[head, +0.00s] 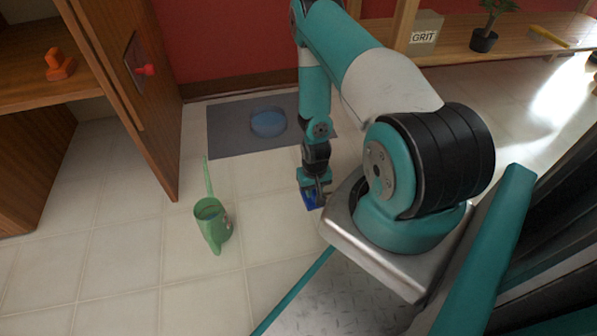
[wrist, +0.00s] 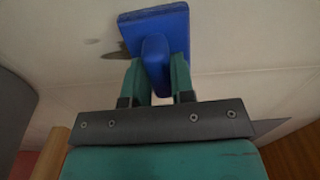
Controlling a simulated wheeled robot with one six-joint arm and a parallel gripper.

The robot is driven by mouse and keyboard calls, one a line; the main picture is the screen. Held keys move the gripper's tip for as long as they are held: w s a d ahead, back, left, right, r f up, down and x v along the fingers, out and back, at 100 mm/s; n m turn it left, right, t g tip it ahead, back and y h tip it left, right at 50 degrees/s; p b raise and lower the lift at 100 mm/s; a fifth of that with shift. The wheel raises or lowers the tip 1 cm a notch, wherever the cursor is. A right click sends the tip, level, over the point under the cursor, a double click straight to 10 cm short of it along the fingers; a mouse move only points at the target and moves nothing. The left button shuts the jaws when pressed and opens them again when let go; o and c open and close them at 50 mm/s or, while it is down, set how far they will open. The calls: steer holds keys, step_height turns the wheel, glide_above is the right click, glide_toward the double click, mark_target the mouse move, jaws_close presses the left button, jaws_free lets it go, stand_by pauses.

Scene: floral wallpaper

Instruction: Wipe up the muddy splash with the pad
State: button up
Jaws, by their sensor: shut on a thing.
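My gripper (head: 316,184) points down at the tiled floor, close to my base. In the wrist view, its two teal fingers (wrist: 157,72) are shut on the handle of the blue pad (wrist: 168,24). The pad also shows below the gripper in the head view (head: 309,201), at or just above the floor; I cannot tell whether it touches. In the wrist view, the muddy splash (wrist: 114,56) is a dark smear just left of the pad, partly hidden by it, with a fainter patch (wrist: 92,42) further left. I cannot make out the splash in the head view.
A green watering can (head: 212,222) stands on the floor left of the gripper. A grey mat (head: 225,133) with a blue round dish (head: 268,122) lies behind. An open wooden cabinet door (head: 125,85) is at left. A wooden shelf (head: 470,50) stands at the back right. The front-left floor is clear.

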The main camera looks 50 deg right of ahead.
steer(key=shift+w+a, duration=0.65)
steer(key=shift+a, duration=0.35)
steer(key=shift+w+a+r+p, duration=0.2)
steer(key=shift+r+p, duration=0.05)
steer(key=shift+p, duration=0.3)
steer(key=shift+s+d+r+p, duration=0.1)
steer(key=shift+d+r+p, duration=0.1)
steer(key=shift+r+p, duration=0.45)
steer(key=r+p, duration=0.1)
steer(key=r, duration=0.1)
steer(key=shift+a+r+p, duration=0.2)
steer(key=shift+r+p, duration=0.1)
steer(key=shift+p, duration=0.05)
step_height(320, 180, up, 4)
steer(key=p, duration=0.3)
steer(key=shift+f, duration=0.15)
